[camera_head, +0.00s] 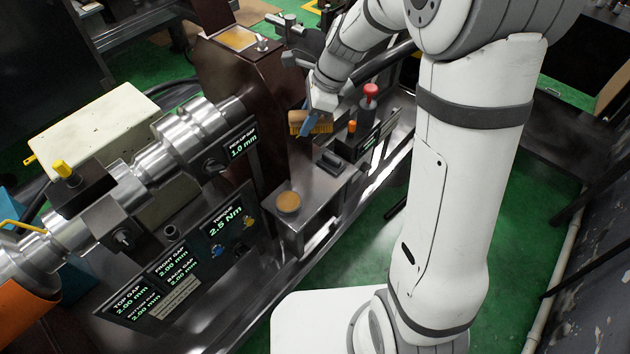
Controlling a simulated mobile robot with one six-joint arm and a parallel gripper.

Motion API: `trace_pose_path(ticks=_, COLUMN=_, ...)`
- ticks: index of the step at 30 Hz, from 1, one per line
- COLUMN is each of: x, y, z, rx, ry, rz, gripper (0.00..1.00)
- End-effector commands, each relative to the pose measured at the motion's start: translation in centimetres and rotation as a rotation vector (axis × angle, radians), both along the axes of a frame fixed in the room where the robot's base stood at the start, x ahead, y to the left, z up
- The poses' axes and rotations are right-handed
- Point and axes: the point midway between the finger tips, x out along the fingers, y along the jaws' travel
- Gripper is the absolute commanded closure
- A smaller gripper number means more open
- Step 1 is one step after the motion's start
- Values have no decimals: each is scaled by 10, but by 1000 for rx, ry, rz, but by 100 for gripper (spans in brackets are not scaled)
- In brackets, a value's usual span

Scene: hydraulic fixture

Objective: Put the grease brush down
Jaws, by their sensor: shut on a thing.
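The grease brush (300,123), with a tan, bristly body, is at the end of my arm, in the upper middle of the head view. My gripper (315,112) is shut on it and partly hides it. A small blue part shows beside the bristles. The brush appears in front of the dark brown column and above the metal bench; I cannot tell whether it touches anything.
A round pot with a tan top (288,202) stands on a small metal stand (310,205). A black block (332,161) lies near it. A red-knobbed post (370,91) and an orange-topped item (351,127) stand close right of the brush. A metal shaft assembly (165,160) and display panels (226,220) fill the left.

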Motion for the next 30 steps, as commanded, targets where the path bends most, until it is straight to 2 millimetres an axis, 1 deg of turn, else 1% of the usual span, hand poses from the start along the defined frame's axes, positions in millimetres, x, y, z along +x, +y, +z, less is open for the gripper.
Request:
trace_pose_path(ticks=1, x=-1, y=0, z=-17, rx=-1, ry=7, rz=0, gripper=93)
trace_pose_path(ticks=3, x=-1, y=0, z=-36, rx=-1, ry=7, rz=0, gripper=93)
trace_pose_path(ticks=15, x=-1, y=0, z=-145, rx=-1, ry=6, rz=2, gripper=93)
trace_pose_path(ticks=18, x=-1, y=0, z=-166, rx=0, ry=4, rz=2, gripper=93)
trace_pose_path(ticks=21, x=0, y=0, z=-180, rx=-1, ry=1, rz=3, gripper=93)
trace_pose_path(ticks=28, x=0, y=1, z=-195, rx=0, ry=0, rz=3, gripper=93)
trace_pose_path(ticks=30, x=-1, y=0, z=-206, rx=-1, ry=3, rz=4, gripper=93)
